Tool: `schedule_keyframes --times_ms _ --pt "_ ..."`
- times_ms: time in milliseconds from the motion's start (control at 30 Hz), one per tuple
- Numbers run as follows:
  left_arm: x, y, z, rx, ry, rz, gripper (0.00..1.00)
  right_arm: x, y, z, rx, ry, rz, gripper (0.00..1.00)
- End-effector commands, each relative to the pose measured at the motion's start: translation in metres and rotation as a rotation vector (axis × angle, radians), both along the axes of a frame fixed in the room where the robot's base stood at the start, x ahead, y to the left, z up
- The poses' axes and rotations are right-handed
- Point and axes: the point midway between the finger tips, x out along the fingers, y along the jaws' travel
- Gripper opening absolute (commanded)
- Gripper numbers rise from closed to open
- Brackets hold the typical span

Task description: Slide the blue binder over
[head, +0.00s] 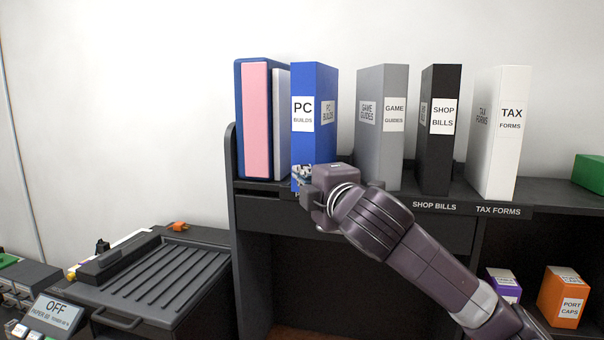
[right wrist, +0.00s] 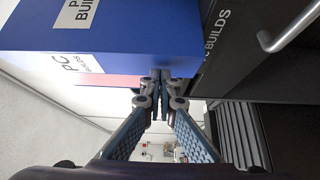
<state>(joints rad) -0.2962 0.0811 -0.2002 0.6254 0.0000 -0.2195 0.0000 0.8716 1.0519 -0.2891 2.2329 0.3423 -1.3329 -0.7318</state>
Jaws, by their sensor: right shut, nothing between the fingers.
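The blue binder (head: 315,145), labelled PC BUILDS, stands upright on the dark shelf. It has a gap on its right and a pink and dark-blue group of folders (head: 257,120) close on its left. My right gripper (head: 300,180) is shut and empty at the binder's lower front, at shelf-edge height. In the right wrist view the blue binder (right wrist: 120,42) fills the upper left, and the closed fingertips (right wrist: 160,76) are at its edge. I cannot tell whether they touch it. My left gripper is not in view.
A grey GAME GUIDES binder (head: 380,130), a black SHOP BILLS binder (head: 440,150) and a white TAX FORMS binder (head: 500,150) stand to the right. Shelf-edge labels (head: 434,206) run below. A black ridged tray (head: 150,280) is at lower left.

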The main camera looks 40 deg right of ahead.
Motion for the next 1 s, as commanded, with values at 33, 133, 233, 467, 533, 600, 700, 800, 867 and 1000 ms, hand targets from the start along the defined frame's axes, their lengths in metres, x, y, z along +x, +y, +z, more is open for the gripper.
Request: schedule_keyframes --times_ms 33,133,233,467,533,600,700,800,867,1000 --pt "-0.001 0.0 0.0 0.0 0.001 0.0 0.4 0.0 0.0 0.0 0.0 0.0 0.0 0.0" --pt "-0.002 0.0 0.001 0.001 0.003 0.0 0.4 0.003 -0.007 0.0 0.0 0.002 -0.003 0.0" --pt "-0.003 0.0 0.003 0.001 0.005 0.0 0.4 0.012 -0.022 0.0 0.0 0.005 -0.005 0.0" --pt "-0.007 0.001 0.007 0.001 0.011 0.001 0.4 0.027 -0.046 0.0 0.0 0.002 -0.002 0.0" --pt "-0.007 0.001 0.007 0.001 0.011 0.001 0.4 0.027 -0.046 0.0 0.0 0.0 -0.001 0.0" --pt "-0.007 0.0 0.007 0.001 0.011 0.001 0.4 0.027 -0.046 0.0 0.0 0.0 0.0 0.0" --pt "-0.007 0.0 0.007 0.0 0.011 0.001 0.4 0.027 -0.046 0.0 0.0 0.0 0.0 0.0" --pt "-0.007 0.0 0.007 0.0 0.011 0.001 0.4 0.027 -0.046 0.0 0.0 0.0 0.0 0.0" --pt "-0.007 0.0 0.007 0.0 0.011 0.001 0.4 0.028 -0.046 0.0 0.0 0.0 0.0 0.0" --pt "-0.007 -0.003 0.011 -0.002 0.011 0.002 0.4 0.03 -0.047 0.001 0.0 0.0 0.001 0.0"
